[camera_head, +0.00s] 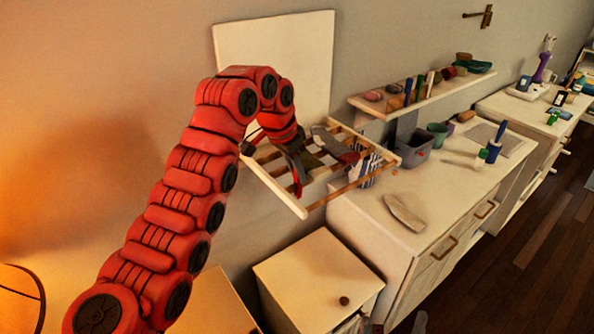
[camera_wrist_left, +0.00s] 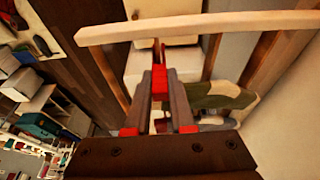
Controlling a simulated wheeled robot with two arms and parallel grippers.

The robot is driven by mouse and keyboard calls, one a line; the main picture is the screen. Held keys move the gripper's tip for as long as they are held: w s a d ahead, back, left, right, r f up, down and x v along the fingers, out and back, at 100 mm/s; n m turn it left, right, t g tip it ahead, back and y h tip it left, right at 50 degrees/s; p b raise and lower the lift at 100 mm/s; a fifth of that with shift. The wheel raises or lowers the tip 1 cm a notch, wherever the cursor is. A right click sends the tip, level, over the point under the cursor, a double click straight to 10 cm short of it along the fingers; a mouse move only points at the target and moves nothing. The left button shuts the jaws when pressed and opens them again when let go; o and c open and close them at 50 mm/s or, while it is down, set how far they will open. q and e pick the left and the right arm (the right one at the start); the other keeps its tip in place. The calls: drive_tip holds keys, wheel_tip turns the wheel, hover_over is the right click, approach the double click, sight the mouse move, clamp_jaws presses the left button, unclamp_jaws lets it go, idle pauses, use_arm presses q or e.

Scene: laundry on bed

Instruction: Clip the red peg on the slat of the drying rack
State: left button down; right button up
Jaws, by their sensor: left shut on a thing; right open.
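My left arm reaches from the left to the wall-side drying rack (camera_head: 335,194), a pale frame with several brown slats. In the left wrist view, the gripper (camera_wrist_left: 159,100) is shut on the red peg (camera_wrist_left: 159,80), which stands out between the fingertips. The rack's pale rail (camera_wrist_left: 200,27) crosses beyond the peg, with brown slats (camera_wrist_left: 268,62) on either side. I cannot tell whether the peg touches a slat. My right gripper is not in view.
A dark grey cloth (camera_head: 335,146) lies on the rack, and a green and pale cloth (camera_wrist_left: 218,96) is close right of the fingers in the wrist view. A dresser (camera_head: 440,205) with a grey bin (camera_head: 415,150) stands to the right. A small cabinet (camera_head: 318,275) is below.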

use_arm(q)
drive_tip(key=c, duration=0.7)
unclamp_jaws()
drive_tip(key=b+v, duration=0.1)
drive_tip(key=v, duration=0.4)
drive_tip(key=shift+a+r, duration=0.1)
drive_tip(key=shift+r, duration=0.25)
drive_tip(key=p+v, duration=1.1)
drive_tip(key=shift+r+p, duration=0.3)
drive_tip(key=shift+r, duration=0.05)
drive_tip(key=shift+s, duration=0.1)
